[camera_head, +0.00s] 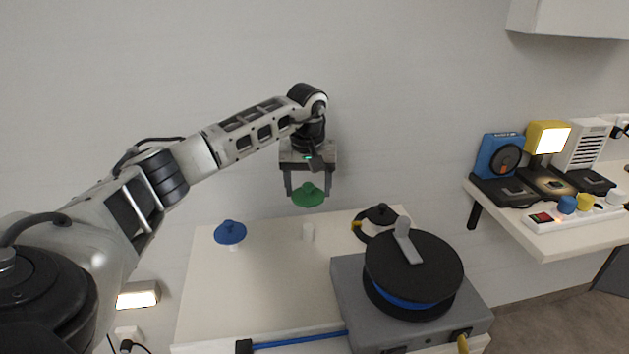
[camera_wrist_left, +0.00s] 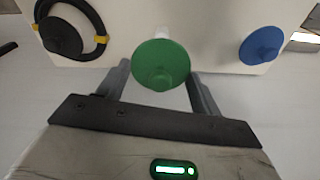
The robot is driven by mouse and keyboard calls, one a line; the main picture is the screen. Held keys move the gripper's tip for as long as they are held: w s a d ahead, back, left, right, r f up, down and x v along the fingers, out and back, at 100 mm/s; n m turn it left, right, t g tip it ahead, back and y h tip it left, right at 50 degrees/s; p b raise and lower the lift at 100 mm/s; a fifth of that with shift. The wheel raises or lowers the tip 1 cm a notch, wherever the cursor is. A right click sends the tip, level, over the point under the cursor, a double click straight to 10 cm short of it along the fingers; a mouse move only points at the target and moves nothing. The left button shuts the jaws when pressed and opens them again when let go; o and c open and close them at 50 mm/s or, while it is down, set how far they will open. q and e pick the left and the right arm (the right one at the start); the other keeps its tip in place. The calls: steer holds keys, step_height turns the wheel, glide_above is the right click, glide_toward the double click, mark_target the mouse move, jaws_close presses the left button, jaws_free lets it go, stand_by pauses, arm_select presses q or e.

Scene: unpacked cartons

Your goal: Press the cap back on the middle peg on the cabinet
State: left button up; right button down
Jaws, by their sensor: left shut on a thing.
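My left gripper (camera_head: 308,190) is shut on a green cap (camera_head: 308,196) and holds it in the air above the cabinet (camera_head: 265,285). The cap also shows between the fingers in the left wrist view (camera_wrist_left: 161,65). The bare white middle peg (camera_head: 308,232) stands on the cabinet top, below the cap in the head view. In the wrist view the peg (camera_wrist_left: 161,31) is partly hidden behind the cap. A blue cap (camera_head: 230,232) sits on the left peg. A black cap (camera_head: 381,214) is on the right. My right gripper is not in view.
A grey box with a black round disc (camera_head: 413,267) stands on the right front of the cabinet. A black ring with yellow bands (camera_wrist_left: 97,22) surrounds the black cap. A blue bar (camera_head: 300,340) crosses the front edge. A shelf with lamps (camera_head: 545,225) is at the right.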

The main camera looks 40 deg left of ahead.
mark_target(308, 196)
arm_select(q)
steer(key=shift+s+f+b, duration=0.15)
steer(key=shift+f+b, duration=0.35)
steer(key=shift+f, duration=0.15)
step_height(308, 196, down, 3)
steer(key=shift+r+b, duration=0.2)
steer(key=shift+b, duration=1.05)
steer(key=shift+f+b, duration=0.35)
steer(key=shift+b, duration=0.05)
steer(key=shift+f, duration=0.75)
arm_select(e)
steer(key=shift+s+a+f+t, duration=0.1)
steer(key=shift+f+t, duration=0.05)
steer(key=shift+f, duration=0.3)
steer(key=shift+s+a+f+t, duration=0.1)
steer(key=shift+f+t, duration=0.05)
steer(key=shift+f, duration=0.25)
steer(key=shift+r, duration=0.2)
arm_select(q)
steer(key=shift+f, duration=0.85)
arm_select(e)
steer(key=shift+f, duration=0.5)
